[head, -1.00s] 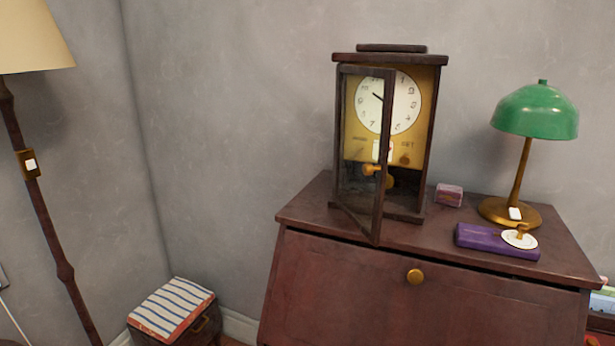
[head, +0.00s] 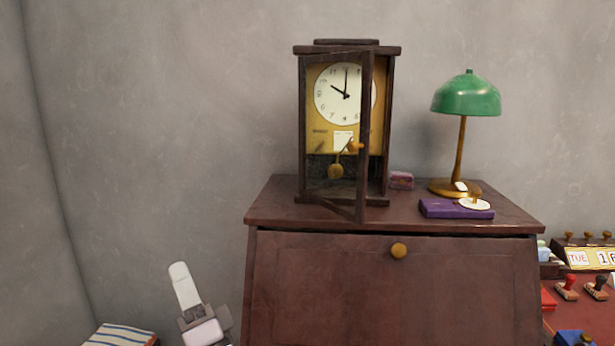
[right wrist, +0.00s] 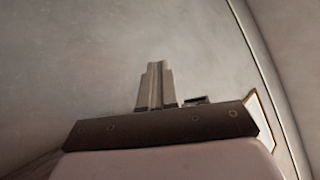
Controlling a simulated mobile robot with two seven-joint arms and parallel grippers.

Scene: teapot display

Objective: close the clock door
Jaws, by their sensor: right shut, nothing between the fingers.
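The wooden clock (head: 387,130) stands on the dark red desk, with a white dial, a gold panel and a pendulum. Its glazed door (head: 364,120) is hinged at the left and stands ajar, its free right edge swung out towards me. A small orange-brown knob (head: 354,146) sits near that edge. My right gripper (head: 179,270) is at the lower left of the head view, below and left of the clock, apart from the door. Its fingers are shut and empty; in the right wrist view the fingers (right wrist: 156,84) point at bare wall. My left gripper is out of view.
The desk (head: 300,213) also carries a green lamp (head: 466,97), a purple box (head: 440,209) and a small pink box (head: 401,180). A striped item (head: 118,335) is at the lower left. Stamps (head: 567,288) lie at the right. The space left of the clock is clear.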

